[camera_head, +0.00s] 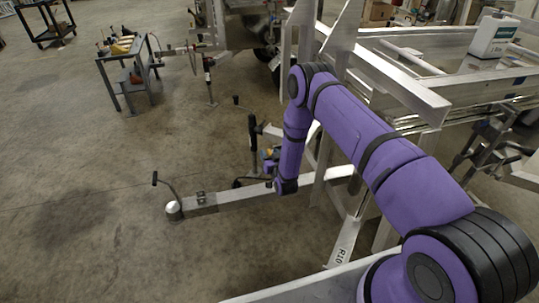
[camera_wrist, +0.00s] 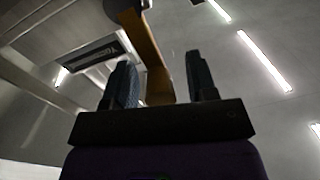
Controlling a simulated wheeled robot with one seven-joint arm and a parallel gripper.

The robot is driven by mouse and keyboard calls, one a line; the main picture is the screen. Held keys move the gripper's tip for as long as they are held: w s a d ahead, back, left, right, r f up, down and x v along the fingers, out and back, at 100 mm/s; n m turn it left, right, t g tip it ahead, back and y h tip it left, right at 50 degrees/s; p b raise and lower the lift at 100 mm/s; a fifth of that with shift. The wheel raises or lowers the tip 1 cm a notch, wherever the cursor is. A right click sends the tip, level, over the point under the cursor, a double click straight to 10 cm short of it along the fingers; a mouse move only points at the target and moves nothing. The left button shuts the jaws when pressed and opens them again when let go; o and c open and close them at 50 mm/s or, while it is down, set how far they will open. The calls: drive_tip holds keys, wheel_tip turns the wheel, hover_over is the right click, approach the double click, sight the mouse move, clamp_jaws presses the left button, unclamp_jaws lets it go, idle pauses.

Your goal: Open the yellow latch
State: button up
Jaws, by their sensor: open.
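The yellow latch (camera_wrist: 148,52) shows in the wrist view as an ochre bar. It runs from a dark round piece at the top edge down between my fingers. My gripper (camera_wrist: 158,58) is open, with one dark finger on each side of the bar; the bar looks nearer the left finger. I cannot tell its depth or whether a finger touches it. In the head view my purple arm reaches down beside the trailer tongue, and the gripper and latch are mostly hidden around its lower end.
In the head view the aluminium trailer tongue (camera_head: 230,197) extends left to its coupler. A dark upright jack (camera_head: 253,132) stands close to my arm. The trailer deck with a white jug (camera_head: 492,36) is at right. A grey cart (camera_head: 127,75) stands at back left. Floor at left is clear.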

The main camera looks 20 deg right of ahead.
drive_tip(key=shift+w, duration=0.15)
clamp_jaws()
drive_tip(key=shift+a+n, duration=0.3)
idle(0.4)
drive_tip(key=a+f+n, duration=0.4)
drive_tip(key=a+n, duration=0.1)
drive_tip(key=n, duration=0.7)
drive_tip(key=shift+a+f+n+g+h, duration=0.2)
drive_tip(key=shift+n+g+h, duration=0.1)
drive_tip(key=shift+n+g, duration=0.1)
idle(0.3)
